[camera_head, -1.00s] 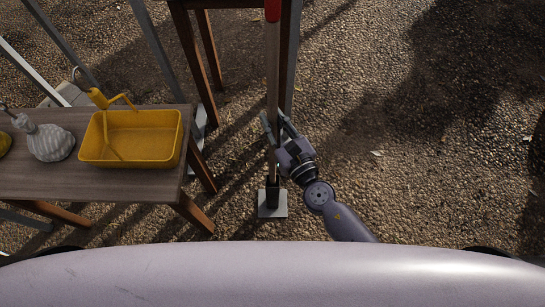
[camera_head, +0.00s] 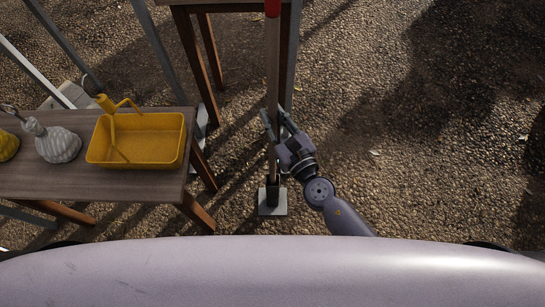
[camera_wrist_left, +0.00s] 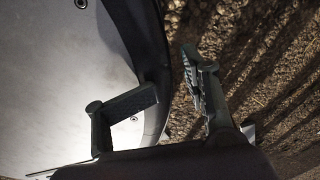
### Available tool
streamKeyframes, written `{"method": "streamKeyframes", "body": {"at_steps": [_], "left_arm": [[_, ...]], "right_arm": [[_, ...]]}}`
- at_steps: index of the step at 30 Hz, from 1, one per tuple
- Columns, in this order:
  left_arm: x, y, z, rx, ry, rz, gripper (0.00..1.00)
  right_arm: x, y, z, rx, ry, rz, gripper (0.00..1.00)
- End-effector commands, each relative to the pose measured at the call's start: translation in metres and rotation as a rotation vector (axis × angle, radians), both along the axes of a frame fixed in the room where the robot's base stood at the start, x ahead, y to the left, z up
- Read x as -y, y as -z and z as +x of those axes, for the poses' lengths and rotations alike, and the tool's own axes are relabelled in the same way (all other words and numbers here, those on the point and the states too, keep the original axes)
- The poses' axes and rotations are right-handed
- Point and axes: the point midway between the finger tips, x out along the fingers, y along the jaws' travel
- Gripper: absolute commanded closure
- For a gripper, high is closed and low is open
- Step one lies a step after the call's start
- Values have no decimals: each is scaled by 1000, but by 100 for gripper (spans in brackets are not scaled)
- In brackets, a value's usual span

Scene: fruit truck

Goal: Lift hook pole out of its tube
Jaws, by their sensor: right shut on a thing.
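The hook pole (camera_head: 273,62) stands upright in the head view, a long brown shaft with a red section at the top edge of the picture. Its upper end is out of view. Its lower end goes into a short dark tube (camera_head: 272,188) on a square grey base plate on the ground. My right gripper (camera_head: 274,116) is shut on the pole, above the tube, reaching in from the lower right. My left gripper (camera_wrist_left: 168,92) shows only in the left wrist view. Its fingers are apart with nothing between them.
A wooden table (camera_head: 60,182) at the left carries a yellow tray (camera_head: 135,160) and a grey ribbed object (camera_head: 57,144). Taller wooden furniture (camera_head: 188,50) stands close behind and left of the pole. The gravel ground (camera_head: 430,150) at the right is clear.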

Motion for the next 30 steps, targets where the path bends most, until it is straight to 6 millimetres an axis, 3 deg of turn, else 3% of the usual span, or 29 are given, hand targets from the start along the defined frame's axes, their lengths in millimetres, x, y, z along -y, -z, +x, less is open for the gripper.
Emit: {"method": "streamKeyframes", "body": {"at_steps": [1,30], "left_arm": [[0,-7,1,2,0,0,58],[0,-65,2,4,0,-1,58]], "right_arm": [[0,-9,0,3,0,1,100],[0,-67,0,3,1,1,100]]}}
